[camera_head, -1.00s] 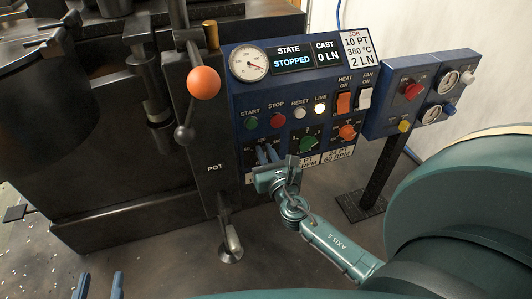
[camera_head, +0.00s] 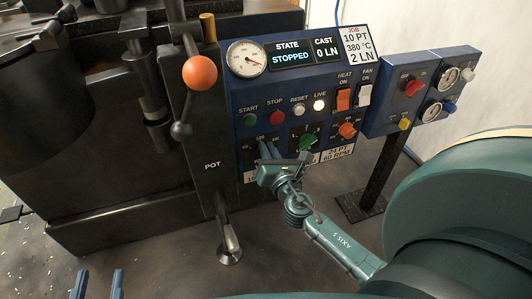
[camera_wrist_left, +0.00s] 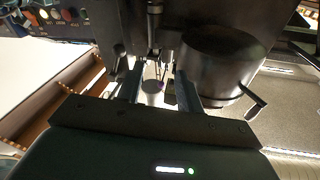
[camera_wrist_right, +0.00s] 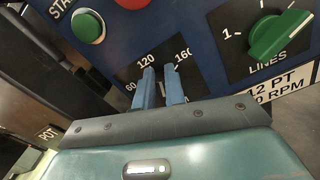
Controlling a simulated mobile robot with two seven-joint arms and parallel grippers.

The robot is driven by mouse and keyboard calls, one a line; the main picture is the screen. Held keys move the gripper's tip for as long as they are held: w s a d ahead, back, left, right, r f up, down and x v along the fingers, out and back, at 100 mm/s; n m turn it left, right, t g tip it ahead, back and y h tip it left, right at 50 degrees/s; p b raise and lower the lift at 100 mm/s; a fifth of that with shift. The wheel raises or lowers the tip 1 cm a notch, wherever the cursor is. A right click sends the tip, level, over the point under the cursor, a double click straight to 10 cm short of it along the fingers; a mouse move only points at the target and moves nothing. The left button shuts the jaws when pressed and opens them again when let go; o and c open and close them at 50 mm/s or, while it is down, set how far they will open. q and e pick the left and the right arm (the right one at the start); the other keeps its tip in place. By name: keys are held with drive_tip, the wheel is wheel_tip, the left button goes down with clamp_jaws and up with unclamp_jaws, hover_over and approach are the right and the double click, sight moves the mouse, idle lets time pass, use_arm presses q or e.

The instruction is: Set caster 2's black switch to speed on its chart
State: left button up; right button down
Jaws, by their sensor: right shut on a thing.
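The blue control panel (camera_head: 240,97) shows STATE STOPPED and CAST 0 LN. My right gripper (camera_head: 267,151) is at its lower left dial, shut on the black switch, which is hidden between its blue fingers. In the right wrist view the fingers (camera_wrist_right: 161,88) sit over the black dial plate (camera_wrist_right: 190,72), marked 60, 120 and 160; the pointer cannot be seen. Chart plates (camera_head: 338,153) lie along the panel's bottom; one reads 24 PT 60 RPM, others are partly hidden by my gripper. The job card (camera_head: 356,45) reads 10 PT, 380 °C, 2 LN. My left gripper (camera_head: 98,285) is open and empty, low at left.
A green LINES knob (camera_head: 308,142) and an orange knob (camera_head: 348,130) are right of my right gripper. Above are a green START button (camera_head: 250,121) and red STOP button (camera_head: 276,117). A lever with an orange ball (camera_head: 200,73) stands left of the panel.

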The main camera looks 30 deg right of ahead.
drive_tip(key=shift+s+d+f+m+b, duration=0.15)
drive_tip(key=shift+f+m+b, duration=0.25)
drive_tip(key=shift+m, duration=0.9)
drive_tip(key=shift+d+f+m+b, duration=0.15)
drive_tip(key=shift+m+b, duration=0.4)
drive_tip(key=shift+m, duration=0.75)
drive_tip(key=shift+s+d+f+m+b, duration=0.15)
drive_tip(key=shift+f+m+b, duration=0.25)
drive_tip(key=shift+m, duration=0.9)
drive_tip(key=c, duration=1.5)
unclamp_jaws()
drive_tip(key=shift+w+r, duration=0.1)
drive_tip(key=shift+o, duration=0.2)
drive_tip(key=shift+d+r, duration=0.1)
